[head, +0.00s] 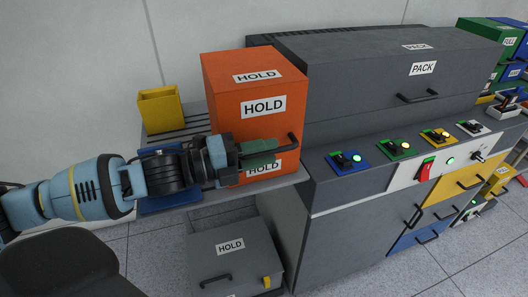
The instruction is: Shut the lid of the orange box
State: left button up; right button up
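The orange box (222,93) stands on a grey ledge, with HOLD labels on its top and front. Its lid (250,67) looks down, with no open gap visible, though my gripper covers part of the front. A dark handle (293,141) sticks out at the right of the front. My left gripper (276,153) is in front of the box, its greenish fingers pointing right beside the handle, over the area above the lower label. Whether the fingers touch the handle or the box, or are open or shut, I cannot tell. My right gripper is not in view.
A large grey PACK box (375,70) stands right of the orange box, above a console with coloured switches (398,146). A yellow bin (159,108) stands on slats at left. A blue object (163,203) lies partly behind my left arm. A grey HOLD box (232,262) is below.

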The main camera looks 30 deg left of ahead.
aim_at(240, 158)
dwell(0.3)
pick_arm(q)
jog(key=shift+s+a, duration=0.15)
jog(key=shift+s, duration=0.05)
jog(key=shift+v, duration=3.6)
